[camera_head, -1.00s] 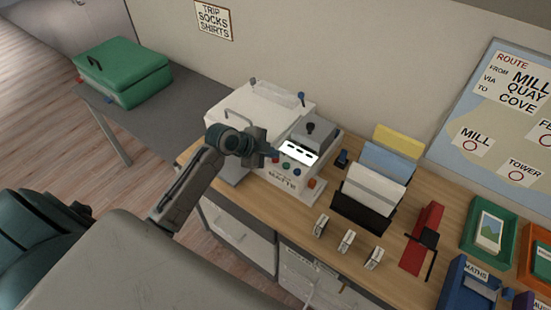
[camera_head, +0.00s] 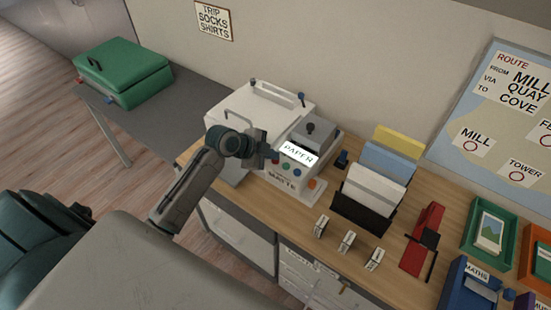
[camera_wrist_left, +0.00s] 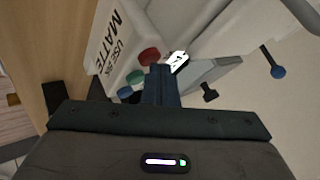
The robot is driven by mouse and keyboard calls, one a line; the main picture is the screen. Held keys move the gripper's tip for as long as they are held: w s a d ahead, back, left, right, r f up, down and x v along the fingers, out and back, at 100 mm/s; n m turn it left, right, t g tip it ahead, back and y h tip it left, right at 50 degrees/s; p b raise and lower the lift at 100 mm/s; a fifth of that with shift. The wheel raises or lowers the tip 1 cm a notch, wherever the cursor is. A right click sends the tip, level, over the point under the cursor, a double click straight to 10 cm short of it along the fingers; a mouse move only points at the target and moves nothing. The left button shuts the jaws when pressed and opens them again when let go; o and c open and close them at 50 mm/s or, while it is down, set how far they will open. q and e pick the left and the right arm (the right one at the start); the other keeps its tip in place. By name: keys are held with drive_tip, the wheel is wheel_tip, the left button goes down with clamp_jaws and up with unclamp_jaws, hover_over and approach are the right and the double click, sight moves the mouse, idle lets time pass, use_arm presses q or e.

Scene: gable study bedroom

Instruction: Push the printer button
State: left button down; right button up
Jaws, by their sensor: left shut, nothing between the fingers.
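The printer (camera_head: 257,112) is a white machine on the wooden desk, with a grey block on its right part and a lit display (camera_head: 299,153) reading PAPER. Its front panel has a red button (camera_wrist_left: 150,56), a green button (camera_wrist_left: 135,77), a blue button (camera_wrist_left: 125,92) and an orange button (camera_head: 311,183). My left gripper (camera_head: 271,154) is shut and empty at the panel's left end. In the left wrist view its fingertips (camera_wrist_left: 161,70) are right beside the red button; I cannot tell whether they touch it. My right gripper is not in view.
A file rack (camera_head: 364,204) with coloured folders stands right of the printer. Several small labelled blocks (camera_head: 347,241) and a red tool (camera_head: 424,236) lie farther right. Coloured trays (camera_head: 485,222) fill the right end. A green case (camera_head: 122,72) sits on the grey table at left.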

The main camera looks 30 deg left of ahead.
sight(272, 163)
use_arm(q)
drive_tip(key=shift+r+p, duration=0.45)
drive_tip(key=shift+r, duration=0.25)
wheel_tip(272, 163, up, 5)
drive_tip(key=p, duration=0.4)
idle(0.6)
